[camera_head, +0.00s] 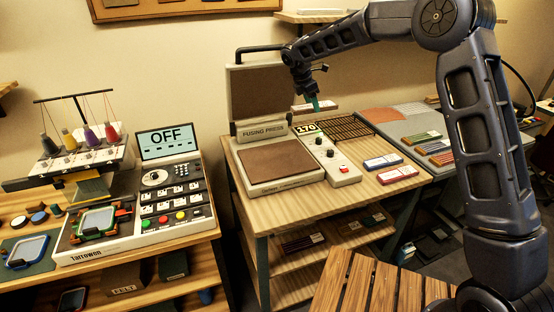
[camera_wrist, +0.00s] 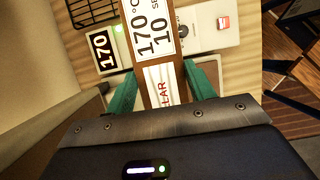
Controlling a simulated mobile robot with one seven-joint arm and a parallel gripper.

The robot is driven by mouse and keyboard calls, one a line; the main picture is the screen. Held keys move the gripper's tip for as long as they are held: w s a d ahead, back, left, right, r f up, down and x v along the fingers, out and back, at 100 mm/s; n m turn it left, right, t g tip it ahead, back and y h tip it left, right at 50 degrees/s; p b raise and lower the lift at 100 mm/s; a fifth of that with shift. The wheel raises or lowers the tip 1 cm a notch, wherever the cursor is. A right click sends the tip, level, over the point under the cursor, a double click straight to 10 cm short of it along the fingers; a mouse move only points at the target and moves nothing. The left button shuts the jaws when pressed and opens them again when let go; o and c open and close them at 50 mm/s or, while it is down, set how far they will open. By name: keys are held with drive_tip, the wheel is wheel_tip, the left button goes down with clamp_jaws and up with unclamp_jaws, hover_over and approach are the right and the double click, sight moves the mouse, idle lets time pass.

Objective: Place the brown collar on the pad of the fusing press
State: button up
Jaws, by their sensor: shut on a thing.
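My gripper (camera_head: 315,102) is raised above the back right of the fusing press, its green fingers closed. In the wrist view my gripper (camera_wrist: 162,88) is shut on a narrow brown piece with white labels, which I take as the brown collar (camera_wrist: 160,76). Its labels read "170°C 10 S" and, in red, "LLAR"; the rest is hidden. The fusing press (camera_head: 263,130) stands open, lid tilted back. Its brown pad (camera_head: 274,161) is bare. The piece is apart from the pad.
The press's control box (camera_head: 338,165) shows 170 and a green light. A dark wire rack (camera_head: 345,127) lies behind it. Blue-labelled (camera_head: 382,161) and red-labelled (camera_head: 397,174) strips lie on the table to the right. An embroidery machine reading OFF (camera_head: 166,138) stands at left.

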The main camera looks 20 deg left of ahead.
wheel_tip(320, 180, up, 2)
hover_over(278, 158)
drive_tip(key=a, duration=0.1)
drive_tip(key=f, duration=1.3)
drive_tip(key=s+f, duration=0.1)
drive_tip(key=f, duration=0.5)
drive_tip(key=shift+a+f, duration=0.1)
drive_tip(key=shift+f, duration=0.15)
drive_tip(key=shift+f, duration=0.1)
drive_tip(key=o, duration=1)
drive_tip(key=v, duration=1.2)
